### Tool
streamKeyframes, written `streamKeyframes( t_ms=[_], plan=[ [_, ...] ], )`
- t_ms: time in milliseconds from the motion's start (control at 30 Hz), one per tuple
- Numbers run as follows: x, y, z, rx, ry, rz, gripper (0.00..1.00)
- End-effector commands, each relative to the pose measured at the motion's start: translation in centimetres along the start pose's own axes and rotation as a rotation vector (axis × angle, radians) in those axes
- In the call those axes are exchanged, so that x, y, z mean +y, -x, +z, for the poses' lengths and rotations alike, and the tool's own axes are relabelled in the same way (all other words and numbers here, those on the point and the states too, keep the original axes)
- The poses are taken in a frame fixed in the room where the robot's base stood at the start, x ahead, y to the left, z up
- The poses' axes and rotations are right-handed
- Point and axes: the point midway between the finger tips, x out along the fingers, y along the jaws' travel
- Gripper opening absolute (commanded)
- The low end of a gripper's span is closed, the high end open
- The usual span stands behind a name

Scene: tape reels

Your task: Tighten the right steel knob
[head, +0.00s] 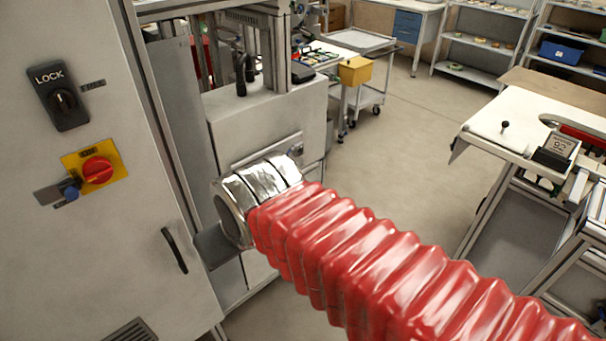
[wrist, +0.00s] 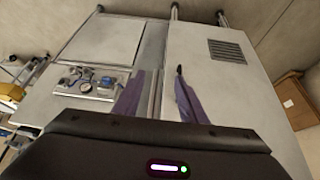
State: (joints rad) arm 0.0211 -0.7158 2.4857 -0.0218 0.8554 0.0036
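No steel knob can be made out for certain in either view. In the wrist view, a small pale panel (wrist: 92,82) with a round gauge, a blue part and small metal fittings sits on the grey cabinet at left; any knobs on it are too small to tell apart. My gripper (wrist: 160,77) shows two purple fingers spread apart with nothing between them, right of that panel. In the head view my red-sleeved arm reaches toward the machine, and its silver cuff and sleeve hide part of the front; the fingertips are not visible there.
A grey cabinet door (head: 120,220) stands close at left, with a black LOCK switch (head: 62,97), a red rotary switch (head: 97,170) and a black handle (head: 174,250). A white workbench (head: 520,115) stands at right. Clear floor (head: 420,140) lies between.

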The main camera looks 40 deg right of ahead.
Motion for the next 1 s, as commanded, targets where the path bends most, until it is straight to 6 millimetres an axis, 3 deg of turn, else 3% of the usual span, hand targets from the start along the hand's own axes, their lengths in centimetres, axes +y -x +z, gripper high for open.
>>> streamKeyframes(
  t_ms=[167, 600, 1000],
  plan=[
    [2.6, -1.8, -3.8, 0.056, -0.019, 0.073, 0.38],
    [13.4, -7.5, -14.1, 0.243, -0.006, 0.26, 0.38],
    [23.2, -13.7, -19.7, 0.393, 0.053, 0.34, 0.38]
  ],
)
